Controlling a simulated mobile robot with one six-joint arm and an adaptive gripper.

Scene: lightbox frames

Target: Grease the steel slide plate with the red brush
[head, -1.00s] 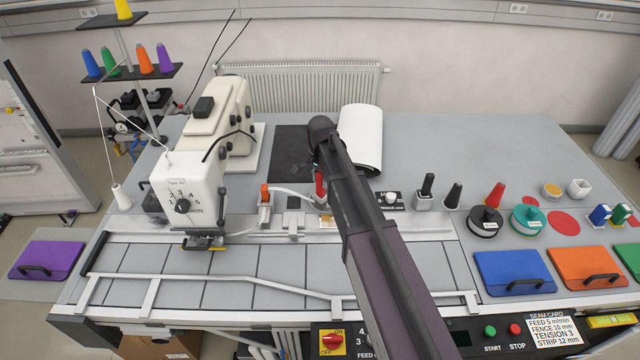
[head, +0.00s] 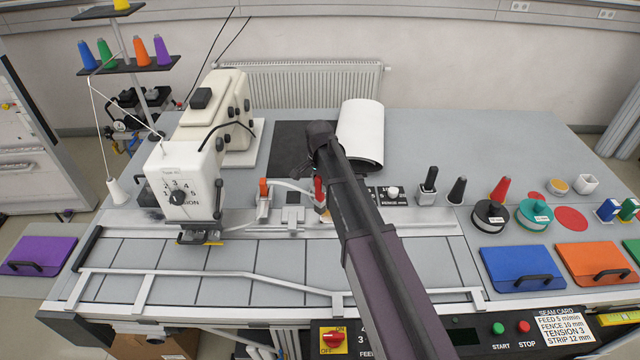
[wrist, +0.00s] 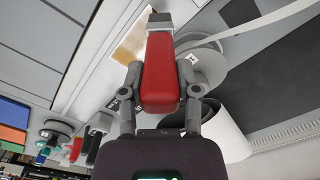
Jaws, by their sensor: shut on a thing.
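My gripper (wrist: 160,92) is shut on the red brush (wrist: 161,70), with a finger on each side of its red handle. The brush's grey head (wrist: 160,17) points away from the gripper. In the head view the gripper (head: 312,168) is over the middle of the bench, and the red brush (head: 319,189) shows beside my arm. A pale metal strip (head: 420,226) runs along the bench below the brush and looks like the steel slide plate. The brush head is close over that area near a tan patch (wrist: 131,40). I cannot tell whether it touches.
The sewing machine (head: 190,175) stands left of the brush. An orange-topped block (head: 263,196) is just left of it. A white roll (head: 362,135) lies behind. Spools (head: 489,215), cones and folders (head: 521,268) fill the right. A low rail (head: 230,275) crosses the front.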

